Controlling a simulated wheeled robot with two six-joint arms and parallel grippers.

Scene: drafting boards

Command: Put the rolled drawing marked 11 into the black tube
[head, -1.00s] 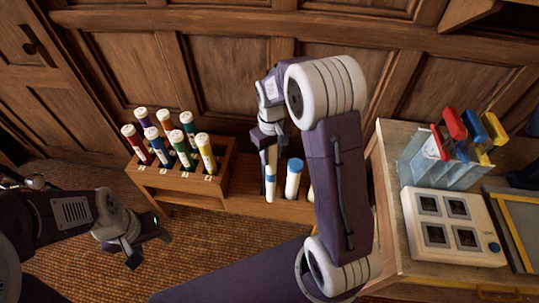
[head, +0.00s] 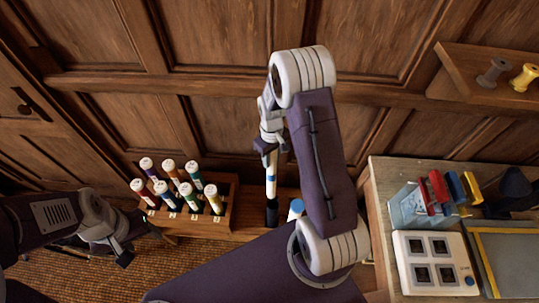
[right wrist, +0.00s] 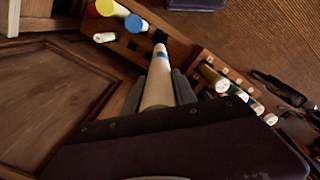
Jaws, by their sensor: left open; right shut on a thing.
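A white rolled drawing (head: 271,163) with a blue band hangs upright in my right gripper (head: 271,146). In the right wrist view the roll (right wrist: 158,92) points away between the gripper fingers (right wrist: 158,98), its blue band near the far end. I cannot read its number. The black tube (head: 271,213) stands in the wooden stand, directly below the roll in the head view. The roll's lower end meets the tube's top in the picture; I cannot tell whether it is inside or just above. My left gripper (head: 141,246) is open and empty at lower left.
A blue-capped tube (head: 296,207) stands just right of the black tube; it also shows in the right wrist view (right wrist: 133,23), beside a yellow-capped one (right wrist: 105,8). A rack (head: 226,219) of several coloured tubes stands left. A bench (head: 377,207) with a button box (head: 433,262) is right.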

